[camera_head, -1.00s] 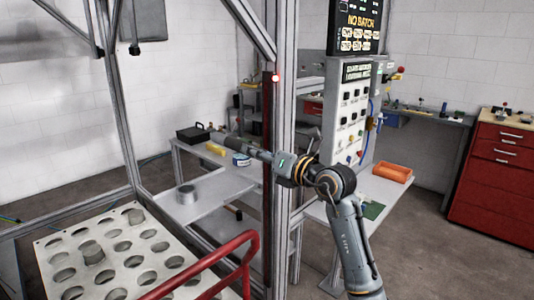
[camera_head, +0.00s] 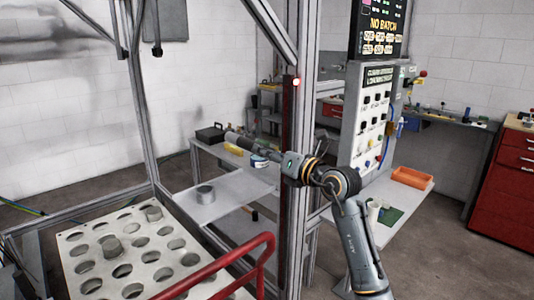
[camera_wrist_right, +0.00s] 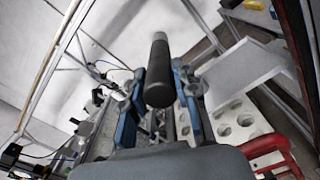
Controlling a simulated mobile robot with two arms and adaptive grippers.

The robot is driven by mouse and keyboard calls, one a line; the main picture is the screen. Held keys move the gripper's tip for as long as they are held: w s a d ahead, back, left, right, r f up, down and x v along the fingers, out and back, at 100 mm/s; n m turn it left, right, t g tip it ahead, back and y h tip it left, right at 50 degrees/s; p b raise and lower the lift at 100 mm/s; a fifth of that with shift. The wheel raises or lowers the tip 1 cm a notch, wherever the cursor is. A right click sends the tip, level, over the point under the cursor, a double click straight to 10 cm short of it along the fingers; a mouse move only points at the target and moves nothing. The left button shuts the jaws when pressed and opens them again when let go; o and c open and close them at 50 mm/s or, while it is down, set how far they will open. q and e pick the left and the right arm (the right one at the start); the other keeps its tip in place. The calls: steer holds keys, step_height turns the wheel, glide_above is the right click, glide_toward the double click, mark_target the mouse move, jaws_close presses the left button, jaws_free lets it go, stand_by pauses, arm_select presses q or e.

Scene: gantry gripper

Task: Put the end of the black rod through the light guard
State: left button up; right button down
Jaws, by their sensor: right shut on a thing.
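The black rod (camera_head: 240,142) is held by my right gripper (camera_head: 275,156) and points to the left in the head view, with its end in front of the grey table area. In the right wrist view the rod (camera_wrist_right: 159,72) stands between the two blue-sided fingers of the gripper (camera_wrist_right: 160,90), which are shut on it. The light guard appears to be the dark reddish upright strip (camera_head: 287,120) on the frame post, with a lit red lamp (camera_head: 296,82) near its top. The gripper overlaps the strip's lower part in the picture; I cannot tell the depth between them. My left gripper is not in view.
A pale tray with round holes (camera_head: 150,285) and a red bent rail (camera_head: 225,262) are at the lower left. A control panel (camera_head: 378,115) and an orange bin (camera_head: 411,178) stand to the right.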

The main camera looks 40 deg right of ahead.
steer(key=s+d+b, duration=0.1)
steer(key=s+b, duration=0.2)
steer(key=s, duration=1.1)
stand_by(0.6)
